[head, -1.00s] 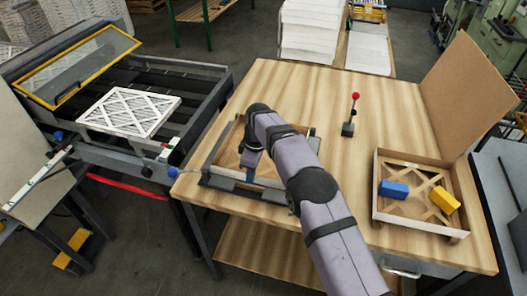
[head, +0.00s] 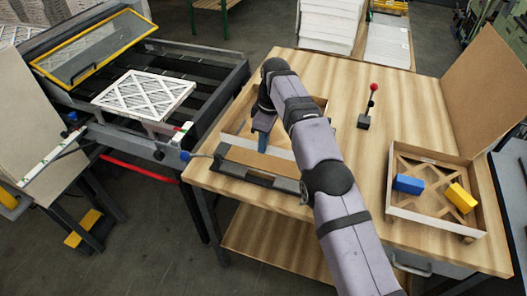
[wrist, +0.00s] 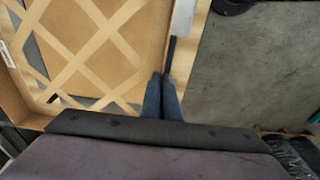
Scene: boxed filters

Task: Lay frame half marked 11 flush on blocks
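A cardboard frame half (head: 232,112) with a crossed lattice lies under my gripper, at the left end of the wooden table. Its lattice (wrist: 95,45) fills the left of the wrist view. I cannot read a number on it. My gripper (head: 262,140) points down at its near side. In the wrist view my blue fingertips (wrist: 161,78) are close together at the end of a pale edge strip; I cannot tell whether they pinch it. A dark fixture bar (head: 258,179) runs along the near side. Any blocks beneath are hidden.
A second lattice frame (head: 418,212) at the right holds a blue block (head: 408,184) and a yellow block (head: 460,197); a tall cardboard panel stands behind it. A red-knobbed post (head: 364,122) stands mid-table. A white filter (head: 145,95) lies on the machine at left.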

